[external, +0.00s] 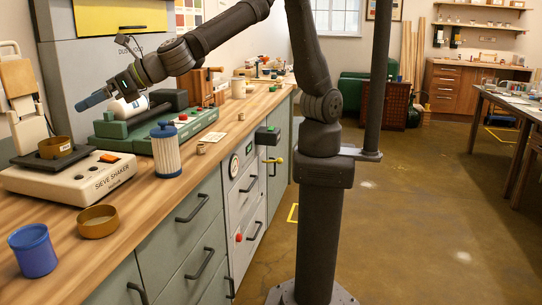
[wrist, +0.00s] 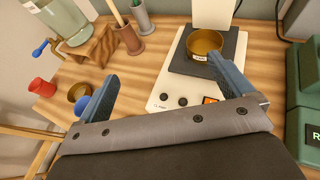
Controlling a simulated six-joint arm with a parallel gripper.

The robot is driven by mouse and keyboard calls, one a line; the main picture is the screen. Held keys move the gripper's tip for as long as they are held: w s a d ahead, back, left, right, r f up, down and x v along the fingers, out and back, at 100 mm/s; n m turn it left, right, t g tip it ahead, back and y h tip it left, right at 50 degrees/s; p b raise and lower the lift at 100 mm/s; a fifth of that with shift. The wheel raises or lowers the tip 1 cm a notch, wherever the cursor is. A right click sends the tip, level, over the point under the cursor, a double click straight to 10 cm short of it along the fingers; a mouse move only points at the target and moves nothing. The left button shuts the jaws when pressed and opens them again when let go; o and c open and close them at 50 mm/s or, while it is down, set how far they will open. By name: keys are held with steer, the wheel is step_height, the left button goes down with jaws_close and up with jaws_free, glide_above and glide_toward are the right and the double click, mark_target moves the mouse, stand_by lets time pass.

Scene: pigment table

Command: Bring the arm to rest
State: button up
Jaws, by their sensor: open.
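My gripper (external: 93,99) is raised above the wooden counter at the left of the external view, at the end of my outstretched arm. In the wrist view my gripper (wrist: 162,70) has its two blue fingers spread wide apart, with nothing held between them. The cream sieve shaker (external: 75,180) stands on the counter below my gripper, with a brass sieve (external: 57,147) on its dark plate. In the wrist view the sieve (wrist: 204,43) appears beyond the right finger, and the shaker (wrist: 176,88) shows between the fingers.
A blue cup (external: 33,252) and a tan bowl (external: 98,222) stand at the near counter end. A ribbed white jar (external: 166,158) stands beside the green machine (external: 150,133). The wrist view shows a red cup (wrist: 42,87) and brown holder (wrist: 128,39). Open air surrounds the gripper.

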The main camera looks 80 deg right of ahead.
steer(key=w+d+m+h, duration=0.1)
steer(key=w+d, duration=0.4)
steer(key=d, duration=0.3)
steer(key=w+d+m+t+h, duration=0.1)
steer(key=w+d+h, duration=0.1)
steer(key=w+d, duration=0.3)
steer(key=d+r, duration=0.1)
steer(key=d, duration=0.2)
steer(key=shift+d+m, duration=0.35)
steer(key=shift+m, duration=0.05)
steer(key=shift+o, duration=0.3)
